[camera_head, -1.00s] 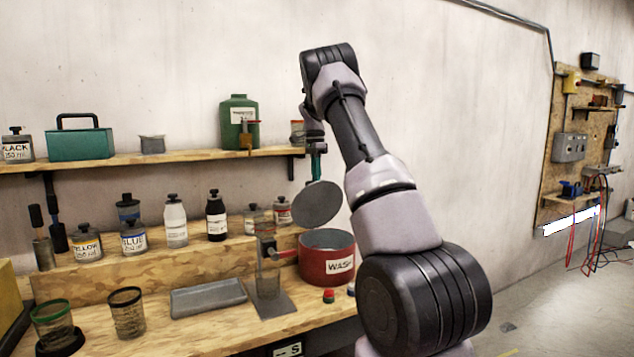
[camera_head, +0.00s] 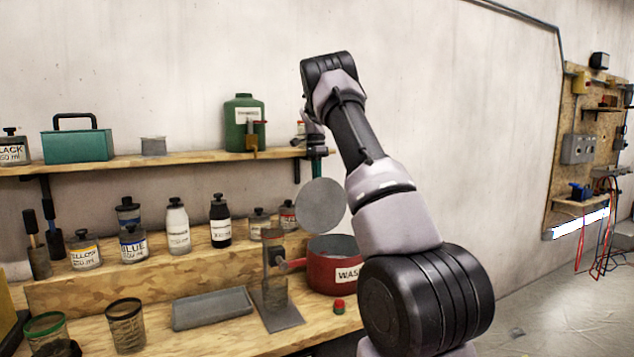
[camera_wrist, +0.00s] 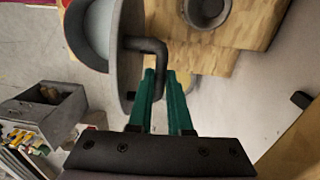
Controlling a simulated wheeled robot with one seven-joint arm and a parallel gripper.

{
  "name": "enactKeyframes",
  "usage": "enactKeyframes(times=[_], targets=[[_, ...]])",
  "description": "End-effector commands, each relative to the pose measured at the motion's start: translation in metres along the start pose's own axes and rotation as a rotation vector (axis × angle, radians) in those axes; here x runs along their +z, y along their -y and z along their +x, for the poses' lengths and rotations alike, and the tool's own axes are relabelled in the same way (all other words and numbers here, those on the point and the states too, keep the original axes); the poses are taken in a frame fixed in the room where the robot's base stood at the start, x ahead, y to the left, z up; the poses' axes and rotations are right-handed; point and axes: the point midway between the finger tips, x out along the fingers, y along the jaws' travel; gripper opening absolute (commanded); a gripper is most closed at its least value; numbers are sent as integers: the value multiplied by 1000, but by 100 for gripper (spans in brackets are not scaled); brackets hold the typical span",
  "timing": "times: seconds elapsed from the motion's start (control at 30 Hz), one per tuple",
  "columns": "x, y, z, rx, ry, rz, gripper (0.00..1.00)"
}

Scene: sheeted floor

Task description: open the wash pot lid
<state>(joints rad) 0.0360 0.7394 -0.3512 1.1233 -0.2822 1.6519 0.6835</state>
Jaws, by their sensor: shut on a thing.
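The red wash pot (camera_head: 328,272) stands on the wooden bench, its label partly hidden by my arm. Its round grey lid (camera_head: 321,206) is lifted clear above the pot and tilted steeply, its flat face toward the head camera. My gripper (camera_head: 316,172) is above the lid. In the wrist view, the green fingers of my gripper (camera_wrist: 166,82) are shut on the dark bent handle (camera_wrist: 153,50) of the lid (camera_wrist: 121,62), whose disc is seen nearly edge-on. Part of the pot (camera_wrist: 88,30) shows behind the lid.
A grey stand (camera_head: 275,285) and a shallow grey tray (camera_head: 212,308) lie left of the pot. A small red-capped item (camera_head: 338,306) is in front of it. Several bottles line the raised step. A shelf (camera_head: 190,160) with a green canister (camera_head: 244,122) is close behind my gripper.

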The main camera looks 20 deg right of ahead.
Motion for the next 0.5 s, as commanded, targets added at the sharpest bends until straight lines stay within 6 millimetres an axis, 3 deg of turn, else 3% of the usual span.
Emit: enactKeyframes(times=[0.1,0.13,0.2,0.5], targets=[[2,0,1,2,5,-1,0],[2,0,1,2,5,-1,21],[2,0,1,2,4,-1,47],[1,0,-1,-1,1,0,47]])
